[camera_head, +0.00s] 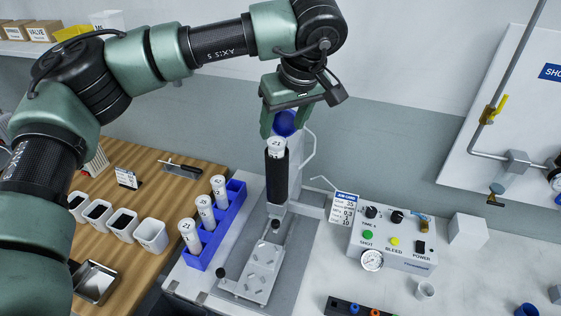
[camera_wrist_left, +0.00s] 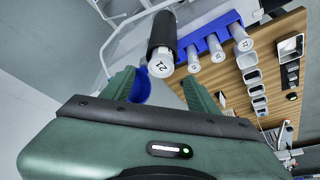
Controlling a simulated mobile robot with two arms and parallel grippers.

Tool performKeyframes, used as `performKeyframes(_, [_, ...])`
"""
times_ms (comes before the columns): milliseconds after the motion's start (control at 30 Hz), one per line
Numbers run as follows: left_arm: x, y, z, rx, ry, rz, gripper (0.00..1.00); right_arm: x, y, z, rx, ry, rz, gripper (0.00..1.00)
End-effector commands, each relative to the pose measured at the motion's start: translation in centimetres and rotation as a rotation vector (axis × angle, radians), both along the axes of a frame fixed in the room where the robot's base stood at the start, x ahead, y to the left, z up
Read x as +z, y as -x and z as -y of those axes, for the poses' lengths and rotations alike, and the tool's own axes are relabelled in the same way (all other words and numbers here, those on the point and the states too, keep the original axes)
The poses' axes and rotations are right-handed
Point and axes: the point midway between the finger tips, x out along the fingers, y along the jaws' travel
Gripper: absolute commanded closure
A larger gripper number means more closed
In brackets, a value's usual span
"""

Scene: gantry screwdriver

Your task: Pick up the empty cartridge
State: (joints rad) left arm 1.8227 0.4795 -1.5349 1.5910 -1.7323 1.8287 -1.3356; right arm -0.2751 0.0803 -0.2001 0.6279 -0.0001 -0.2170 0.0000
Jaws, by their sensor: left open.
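A white-capped cartridge (camera_head: 277,146) with a number on its end stands in a black sleeve (camera_head: 277,178) on the gantry fixture; whether it is empty cannot be seen. In the left wrist view the cartridge end (camera_wrist_left: 161,64) reads like 21, and the black sleeve (camera_wrist_left: 162,34) is beyond it. My left gripper (camera_head: 284,120) is open just above the cartridge and holds nothing. In the left wrist view, the cartridge end lies near the gap between the fingertips (camera_wrist_left: 160,86). Three more white cartridges (camera_head: 205,212) stand in a blue rack (camera_head: 233,212). My right gripper is out of view.
A blue round part (camera_wrist_left: 140,90) shows behind the fingers. Right of the fixture is a control box (camera_head: 392,240) with knobs and a gauge. Left is a wooden board (camera_head: 150,185) with several white bins (camera_head: 122,224) and a metal tray (camera_head: 95,281). A hinged tag (camera_head: 343,207) stands near the box.

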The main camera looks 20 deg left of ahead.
Motion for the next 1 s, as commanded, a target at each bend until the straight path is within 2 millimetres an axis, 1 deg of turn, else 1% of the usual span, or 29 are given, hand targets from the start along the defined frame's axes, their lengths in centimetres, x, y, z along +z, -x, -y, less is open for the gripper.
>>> performKeyframes(33, [-0.5, -0.1, -0.1, -0.001, 0.002, -0.004, 0.4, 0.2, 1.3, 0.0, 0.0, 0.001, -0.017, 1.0])
performKeyframes(133, [-1.4, -0.5, -0.5, -0.001, 0.002, -0.004, 0.4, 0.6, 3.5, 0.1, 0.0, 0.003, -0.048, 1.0])
performKeyframes(200, [-2.2, -0.8, -0.8, 0.0, 0.002, -0.006, 0.4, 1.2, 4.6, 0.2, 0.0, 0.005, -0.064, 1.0])
performKeyframes(267, [-2.9, -1.2, -1.2, 0.001, 0.003, -0.006, 0.4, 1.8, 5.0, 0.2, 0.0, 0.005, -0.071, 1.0])
performKeyframes(367, [-4.4, -1.7, -1.5, -0.001, 0.003, -0.005, 0.4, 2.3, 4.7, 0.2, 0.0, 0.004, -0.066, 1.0])
performKeyframes(500, [-5.6, -2.0, -1.8, -0.003, 0.005, -0.004, 0.4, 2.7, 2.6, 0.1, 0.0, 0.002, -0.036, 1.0])
performKeyframes(600, [-5.9, -2.1, -1.8, -0.003, 0.006, -0.002, 0.4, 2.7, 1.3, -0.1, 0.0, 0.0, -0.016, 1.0])
performKeyframes(733, [-5.9, -2.0, -1.8, -0.003, 0.006, -0.002, 0.4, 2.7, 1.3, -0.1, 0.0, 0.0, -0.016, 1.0])
performKeyframes(767, [-5.9, -2.0, -1.8, -0.002, 0.006, -0.001, 0.46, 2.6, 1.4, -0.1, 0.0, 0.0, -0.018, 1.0])
performKeyframes(800, [-5.9, -2.0, -1.8, -0.002, 0.006, -0.001, 0.57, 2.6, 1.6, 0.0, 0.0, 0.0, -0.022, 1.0])
performKeyframes(867, [-5.8, -2.0, -1.8, -0.003, 0.006, -0.002, 0.74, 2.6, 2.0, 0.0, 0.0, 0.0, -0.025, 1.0])
performKeyframes(900, [-5.8, -2.0, -1.8, -0.002, 0.006, -0.001, 0.85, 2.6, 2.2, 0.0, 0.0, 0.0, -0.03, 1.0])
performKeyframes(933, [-5.8, -2.0, -1.8, -0.003, 0.006, -0.002, 0.93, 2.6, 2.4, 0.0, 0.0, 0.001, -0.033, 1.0])
performKeyframes(967, [-5.8, -2.0, -1.8, -0.002, 0.006, -0.001, 1.0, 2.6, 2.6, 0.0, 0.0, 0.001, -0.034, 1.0])
performKeyframes(1000, [-5.8, -2.0, -1.8, -0.003, 0.006, -0.002, 1.0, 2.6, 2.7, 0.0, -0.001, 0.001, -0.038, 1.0])
